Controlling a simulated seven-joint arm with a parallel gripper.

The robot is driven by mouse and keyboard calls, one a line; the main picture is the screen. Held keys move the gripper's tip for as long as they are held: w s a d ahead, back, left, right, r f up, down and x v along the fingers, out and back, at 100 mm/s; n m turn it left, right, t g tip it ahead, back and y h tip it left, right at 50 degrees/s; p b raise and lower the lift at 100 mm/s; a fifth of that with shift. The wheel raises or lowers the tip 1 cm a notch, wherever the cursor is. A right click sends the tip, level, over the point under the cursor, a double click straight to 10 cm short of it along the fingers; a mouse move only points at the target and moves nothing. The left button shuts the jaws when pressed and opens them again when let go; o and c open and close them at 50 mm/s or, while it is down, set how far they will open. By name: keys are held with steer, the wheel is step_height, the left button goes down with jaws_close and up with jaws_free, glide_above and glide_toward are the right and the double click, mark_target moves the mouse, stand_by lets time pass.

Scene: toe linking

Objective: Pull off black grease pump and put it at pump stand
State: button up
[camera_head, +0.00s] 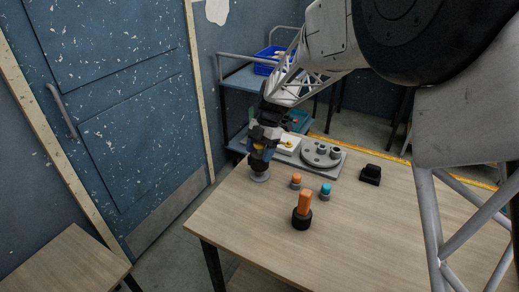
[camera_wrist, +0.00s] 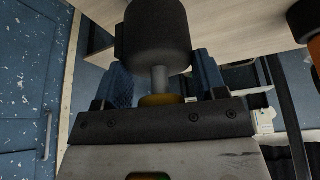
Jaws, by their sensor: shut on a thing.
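My gripper (camera_head: 262,151) is over the left far corner of the table, pointing down. Its blue-padded fingers (camera_wrist: 162,84) are shut on the black grease pump. In the wrist view the pump shows as a wide black cylinder (camera_wrist: 158,30) on a thin grey shaft, with a yellow-brown part between the fingers. In the head view the pump's black end (camera_head: 258,163) is just above a round grey base (camera_head: 259,176), which looks like the pump stand. I cannot tell whether they touch. The fingers hide part of the pump.
A grey fixture plate (camera_head: 322,154) and a white part with yellow (camera_head: 288,145) lie to the right. Nearer are an orange-capped piece (camera_head: 296,181), a teal-capped piece (camera_head: 325,191) and an orange-handled black tool (camera_head: 303,210). A black block (camera_head: 370,175) stands further right. The front table is clear.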

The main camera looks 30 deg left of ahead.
steer(key=shift+f, duration=0.3)
steer(key=o, duration=1.4)
steer(key=shift+o, duration=0.2)
steer(key=shift+v, duration=3.9)
